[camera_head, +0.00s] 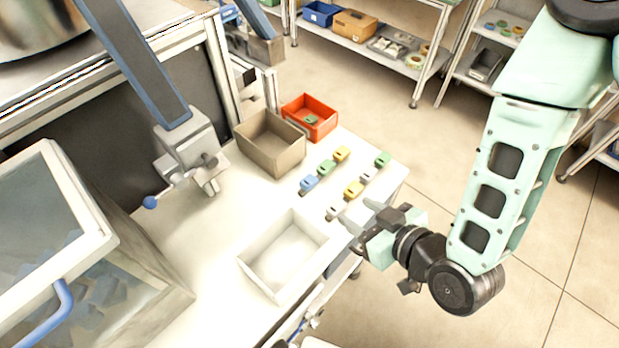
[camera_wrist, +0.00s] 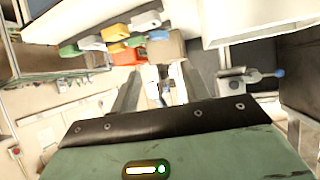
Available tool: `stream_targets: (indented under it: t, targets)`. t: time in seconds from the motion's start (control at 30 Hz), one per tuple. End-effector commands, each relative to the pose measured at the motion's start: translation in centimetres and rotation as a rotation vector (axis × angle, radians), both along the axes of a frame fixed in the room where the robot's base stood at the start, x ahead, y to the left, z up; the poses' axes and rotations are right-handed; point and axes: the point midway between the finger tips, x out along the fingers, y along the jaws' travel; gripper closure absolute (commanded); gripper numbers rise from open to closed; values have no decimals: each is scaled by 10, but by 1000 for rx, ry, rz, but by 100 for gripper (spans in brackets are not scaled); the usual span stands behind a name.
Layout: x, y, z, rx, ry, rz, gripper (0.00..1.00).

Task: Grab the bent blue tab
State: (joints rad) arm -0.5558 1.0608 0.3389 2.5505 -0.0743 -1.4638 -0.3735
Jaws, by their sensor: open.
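The blue tab (camera_head: 309,183) lies on the white bench top at the left end of a group of small coloured tabs. Whether it is bent is too small to tell. A blue piece (camera_wrist: 93,43) also shows among the tabs in the wrist view. My gripper (camera_head: 361,214) is open and empty at the bench's front edge, to the right of and nearer than the blue tab, apart from it. Its two fingers (camera_wrist: 162,88) point toward the bench in the wrist view, with no tab between them.
Green, yellow and white tabs lie close around, including a yellow one (camera_head: 353,190) and a white one (camera_head: 335,211). A white tray (camera_head: 262,284), a tan bin (camera_head: 270,160) and a red bin (camera_head: 325,126) stand nearby. A lever press (camera_head: 190,150) stands left.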

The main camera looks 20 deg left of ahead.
Motion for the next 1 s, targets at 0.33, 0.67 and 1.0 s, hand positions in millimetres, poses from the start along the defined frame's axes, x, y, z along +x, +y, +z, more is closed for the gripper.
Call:
stream_targets:
  t: [0.33,0.67,1.0]
  targets:
    - [14,19,-18,3,-4,0,54]
    - [19,26,-22,2,-2,-2,54]
    - [26,39,-24,0,3,-1,54]
